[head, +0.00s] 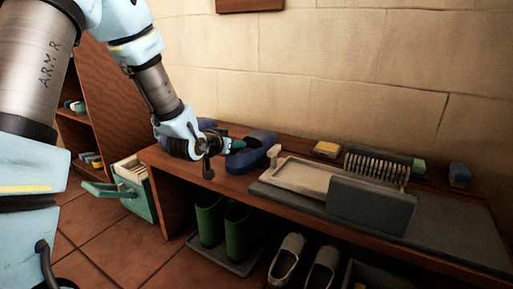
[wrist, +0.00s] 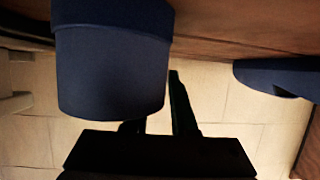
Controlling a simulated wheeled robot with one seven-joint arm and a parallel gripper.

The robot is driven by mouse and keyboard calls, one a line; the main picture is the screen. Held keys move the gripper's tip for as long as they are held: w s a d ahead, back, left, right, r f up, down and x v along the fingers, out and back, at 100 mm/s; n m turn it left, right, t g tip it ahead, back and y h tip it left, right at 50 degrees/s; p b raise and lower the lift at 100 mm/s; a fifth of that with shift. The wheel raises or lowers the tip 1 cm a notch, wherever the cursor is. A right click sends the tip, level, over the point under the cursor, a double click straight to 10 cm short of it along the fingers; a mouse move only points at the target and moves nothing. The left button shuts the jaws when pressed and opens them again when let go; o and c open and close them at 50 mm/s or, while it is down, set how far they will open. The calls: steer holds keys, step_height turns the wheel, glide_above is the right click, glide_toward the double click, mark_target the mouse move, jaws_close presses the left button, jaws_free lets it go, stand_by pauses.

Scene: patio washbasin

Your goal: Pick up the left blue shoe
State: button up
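Two dark blue shoes lie on the wooden bench in the head view, one at the left (head: 177,148), partly hidden behind my arm, and one to its right (head: 258,146). My gripper (head: 238,143) points right, its dark tip close to the right-hand shoe. In the wrist view a large blue shoe (wrist: 110,70) covers one finger. The other finger (wrist: 181,103) shows beside the shoe's edge, very near or touching. The second blue shoe (wrist: 280,75) is at the right edge. I cannot tell whether the fingers are closed on the shoe.
A beige tray (head: 300,176), a grey box (head: 370,205) and a rack (head: 376,167) stand on the bench to the right. Green boots (head: 238,230) and light shoes (head: 286,262) are below. A brown shelf (head: 115,105) is left; the wall is close behind.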

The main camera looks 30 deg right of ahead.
jaws_close()
stand_by(1.0)
